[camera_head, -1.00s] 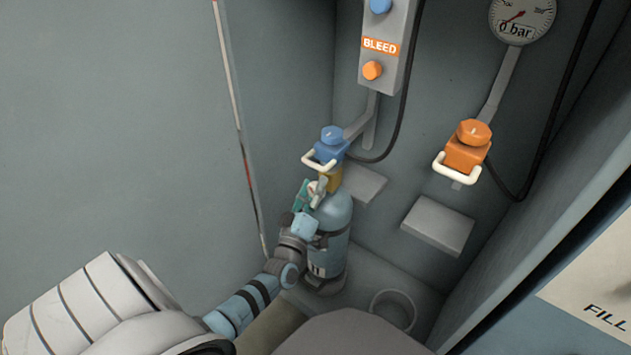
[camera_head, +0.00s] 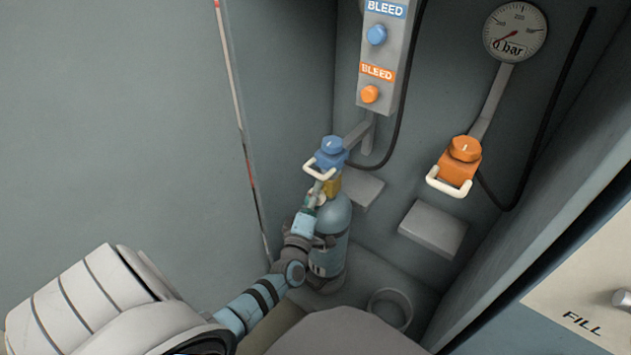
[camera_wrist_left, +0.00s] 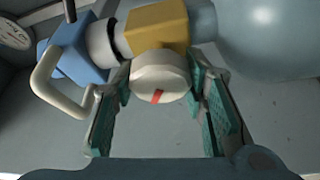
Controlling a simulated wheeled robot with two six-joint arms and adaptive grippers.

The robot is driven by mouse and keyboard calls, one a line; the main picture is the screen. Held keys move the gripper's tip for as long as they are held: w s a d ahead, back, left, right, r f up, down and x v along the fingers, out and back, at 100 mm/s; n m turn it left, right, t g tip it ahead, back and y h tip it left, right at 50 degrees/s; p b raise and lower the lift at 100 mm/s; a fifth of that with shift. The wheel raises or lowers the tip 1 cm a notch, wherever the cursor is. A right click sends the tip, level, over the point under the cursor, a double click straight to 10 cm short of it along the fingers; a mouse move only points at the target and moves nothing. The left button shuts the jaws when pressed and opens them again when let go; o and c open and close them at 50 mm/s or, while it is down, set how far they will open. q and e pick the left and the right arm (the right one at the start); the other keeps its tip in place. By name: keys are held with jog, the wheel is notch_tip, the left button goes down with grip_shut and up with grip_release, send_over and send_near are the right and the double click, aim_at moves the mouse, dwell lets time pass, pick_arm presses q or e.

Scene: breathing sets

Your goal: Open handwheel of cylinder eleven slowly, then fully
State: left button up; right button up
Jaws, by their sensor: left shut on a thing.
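The light blue cylinder (camera_head: 334,220) stands upright in the corner, with a dark band and a partly covered label. Its yellow valve body (camera_wrist_left: 158,27) carries a white round handwheel (camera_wrist_left: 160,72) with a red mark on its face. My left gripper (camera_head: 315,195) reaches up to the valve. In the left wrist view its green-padded fingers (camera_wrist_left: 161,80) stand on either side of the handwheel, shut on it. In the head view the fingers mostly hide the handwheel. My right gripper is not in view.
A blue connector (camera_head: 328,152) with a white yoke handle joins the valve. An orange connector (camera_head: 459,163) hangs to the right above an empty grey ledge (camera_head: 433,226). An empty ring (camera_head: 391,308) is beside the cylinder.

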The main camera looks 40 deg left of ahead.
pick_arm(q)
jog(key=o, duration=1.2)
jog(key=v, duration=1.2)
dwell(5.6)
